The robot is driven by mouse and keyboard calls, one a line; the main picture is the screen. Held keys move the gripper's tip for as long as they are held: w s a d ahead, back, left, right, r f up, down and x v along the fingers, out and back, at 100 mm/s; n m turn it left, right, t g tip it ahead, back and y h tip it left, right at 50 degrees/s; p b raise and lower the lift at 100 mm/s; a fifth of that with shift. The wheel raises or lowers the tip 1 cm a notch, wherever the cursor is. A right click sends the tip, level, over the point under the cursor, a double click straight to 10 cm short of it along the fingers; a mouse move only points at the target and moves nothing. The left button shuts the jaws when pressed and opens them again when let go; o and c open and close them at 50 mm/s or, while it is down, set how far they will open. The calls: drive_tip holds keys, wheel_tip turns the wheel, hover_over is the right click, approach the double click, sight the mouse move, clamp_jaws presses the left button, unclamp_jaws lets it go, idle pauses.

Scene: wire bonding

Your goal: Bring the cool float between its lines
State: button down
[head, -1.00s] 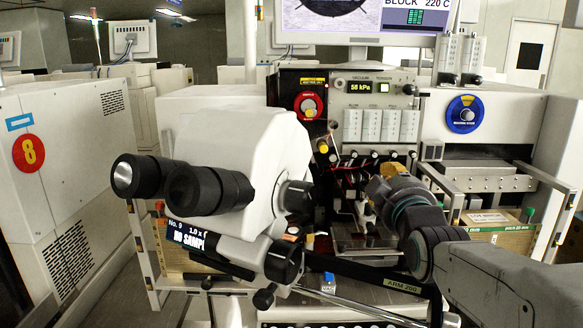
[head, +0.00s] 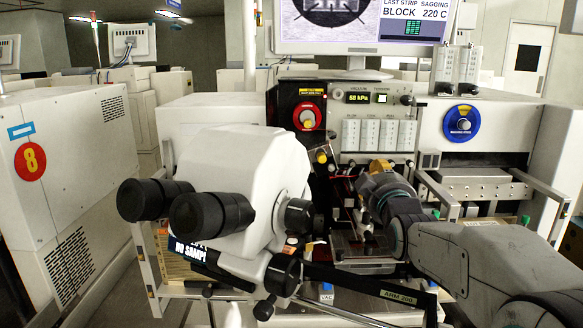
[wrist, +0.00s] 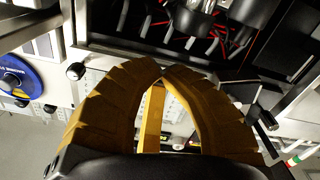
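Several pale upright flow gauges (head: 379,134) stand in a row on the machine's front panel, below the vacuum readout. Their floats and lines are too small to make out, so I cannot tell which is the cool one. My gripper (head: 380,167) is in front of the panel, below and near the right gauges. In the wrist view my gripper's two tan fingers (wrist: 162,70) curve together and their tips appear to meet. Nothing shows held at the tips. Part of the pale panel (wrist: 181,115) shows between the fingers, largely hidden.
A white microscope (head: 245,175) with black eyepieces stands at left front. A red dial (head: 308,116) is left of the gauges; a blue dial (head: 462,123) is at right. Metal rails (head: 437,195) stand right of my gripper. Red wires (wrist: 191,42) and dark parts lie near the fingertips.

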drive_tip(key=shift+w+r, duration=0.15)
drive_tip(key=shift+r, duration=0.65)
idle(1.3)
drive_tip(key=shift+d+b, duration=0.2)
drive_tip(key=shift+b, duration=3.15)
drive_tip(key=shift+r+b, duration=0.2)
drive_tip(key=shift+b, duration=1.05)
drive_tip(key=shift+d+f+b, duration=0.2)
drive_tip(key=shift+f+b, duration=0.25)
drive_tip(key=shift+b, duration=0.25)
drive_tip(key=shift+s+d+f+b, duration=0.2)
drive_tip(key=shift+s+b, duration=0.35)
drive_tip(key=shift+s, duration=0.05)
drive_tip(key=shift+s+a+b, duration=0.2)
drive_tip(key=shift+s+b, duration=0.8)
drive_tip(key=shift+s, duration=1.4)
